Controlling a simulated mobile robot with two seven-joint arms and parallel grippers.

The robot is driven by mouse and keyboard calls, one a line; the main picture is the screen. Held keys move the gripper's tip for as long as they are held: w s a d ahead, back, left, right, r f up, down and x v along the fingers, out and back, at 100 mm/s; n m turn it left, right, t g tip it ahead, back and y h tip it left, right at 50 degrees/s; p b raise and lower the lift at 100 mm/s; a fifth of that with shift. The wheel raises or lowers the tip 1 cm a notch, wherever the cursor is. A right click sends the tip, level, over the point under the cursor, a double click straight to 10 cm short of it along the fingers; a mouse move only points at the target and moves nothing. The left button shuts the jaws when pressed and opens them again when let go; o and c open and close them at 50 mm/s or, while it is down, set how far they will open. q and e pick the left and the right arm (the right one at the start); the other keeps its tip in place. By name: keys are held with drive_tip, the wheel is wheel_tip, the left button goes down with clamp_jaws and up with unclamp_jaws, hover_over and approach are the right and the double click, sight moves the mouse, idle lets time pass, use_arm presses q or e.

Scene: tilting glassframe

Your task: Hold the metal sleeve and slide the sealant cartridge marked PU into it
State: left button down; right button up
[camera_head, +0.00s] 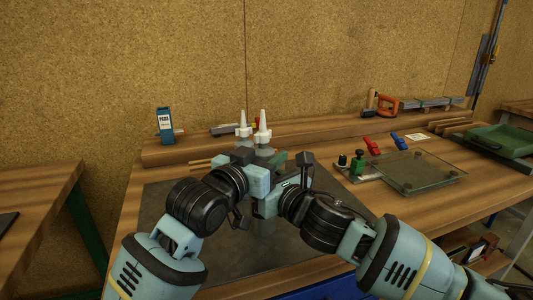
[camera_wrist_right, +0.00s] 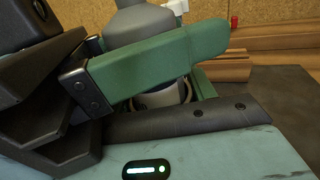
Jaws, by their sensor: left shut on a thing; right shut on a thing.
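A grey sealant cartridge (camera_head: 265,151) with a white nozzle stands upright between my two grippers; no PU mark is readable. My left gripper (camera_head: 272,163) appears shut on its upper body. In the right wrist view a green finger (camera_wrist_right: 165,62) crosses the cartridge (camera_wrist_right: 142,20) below its shoulder. A pale metal rim (camera_wrist_right: 165,98), apparently the sleeve's, shows just below that finger. The metal sleeve (camera_head: 262,228) shows faintly under the hands. My right gripper (camera_head: 268,204) sits lower and appears shut on the sleeve. The hands hide how far the cartridge is inside.
A second white nozzle (camera_head: 243,125) rises just behind. A dark mat (camera_head: 185,235) covers the bench. A blue box (camera_head: 165,125) stands on the rear ledge at left. A glass pane (camera_head: 415,172), small clamps (camera_head: 371,145) and a green tray (camera_head: 503,140) lie to the right.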

use_arm(q)
drive_tip(key=c, duration=0.7)
unclamp_jaws()
drive_tip(key=shift+f, duration=0.2)
drive_tip(key=shift+c, duration=0.2)
use_arm(e)
drive_tip(key=shift+a, duration=0.1)
drive_tip(key=shift+s, duration=0.1)
use_arm(q)
drive_tip(key=shift+f, duration=0.15)
drive_tip(key=v, duration=1.2)
drive_tip(key=shift+r, duration=0.25)
use_arm(e)
drive_tip(key=o, duration=1.1)
